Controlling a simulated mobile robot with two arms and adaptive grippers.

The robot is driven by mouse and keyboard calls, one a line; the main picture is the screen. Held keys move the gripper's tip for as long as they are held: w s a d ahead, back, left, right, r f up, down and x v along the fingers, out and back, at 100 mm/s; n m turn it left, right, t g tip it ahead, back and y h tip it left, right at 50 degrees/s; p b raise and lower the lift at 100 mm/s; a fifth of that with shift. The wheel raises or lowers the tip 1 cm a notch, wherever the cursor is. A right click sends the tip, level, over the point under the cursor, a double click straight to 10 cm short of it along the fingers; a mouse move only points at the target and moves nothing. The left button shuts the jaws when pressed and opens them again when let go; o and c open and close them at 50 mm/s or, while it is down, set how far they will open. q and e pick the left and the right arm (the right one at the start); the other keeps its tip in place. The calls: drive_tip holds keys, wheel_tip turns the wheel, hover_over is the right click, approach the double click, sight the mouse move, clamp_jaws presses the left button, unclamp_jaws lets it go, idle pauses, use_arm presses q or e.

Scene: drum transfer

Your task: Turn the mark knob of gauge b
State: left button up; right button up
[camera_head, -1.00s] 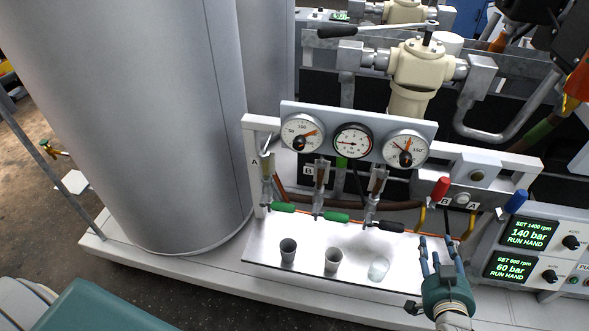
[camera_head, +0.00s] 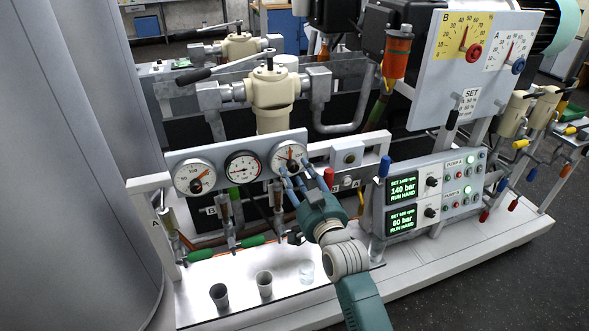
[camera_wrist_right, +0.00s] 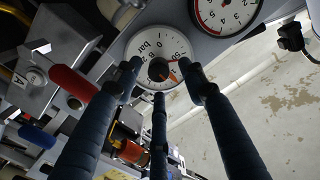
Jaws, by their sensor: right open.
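The gauge at the right end of the gauge plate (camera_head: 290,158) has a white face, an orange hand and a dark knob at its centre. The wrist view shows this gauge (camera_wrist_right: 150,42) with what looks like a B on its face and the dark knob (camera_wrist_right: 158,70) in the middle. My right gripper (camera_head: 294,172) is open, its blue fingers in front of the lower part of this gauge. In the wrist view the spread fingers (camera_wrist_right: 158,82) frame the knob; I cannot tell whether they touch it. My left gripper is not in view.
A red-handled lever (camera_head: 329,179) stands close right of my gripper. Cups (camera_head: 264,284) stand on the tray below. A yellow B dial (camera_head: 461,38) is on the upper right panel.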

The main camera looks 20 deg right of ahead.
drive_tip(key=shift+w+f, duration=0.1)
drive_tip(key=shift+w, duration=0.85)
drive_tip(key=shift+c, duration=0.5)
clamp_jaws()
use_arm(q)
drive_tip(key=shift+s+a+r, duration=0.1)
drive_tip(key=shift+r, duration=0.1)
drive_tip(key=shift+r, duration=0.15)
use_arm(e)
drive_tip(key=shift+n, duration=0.3)
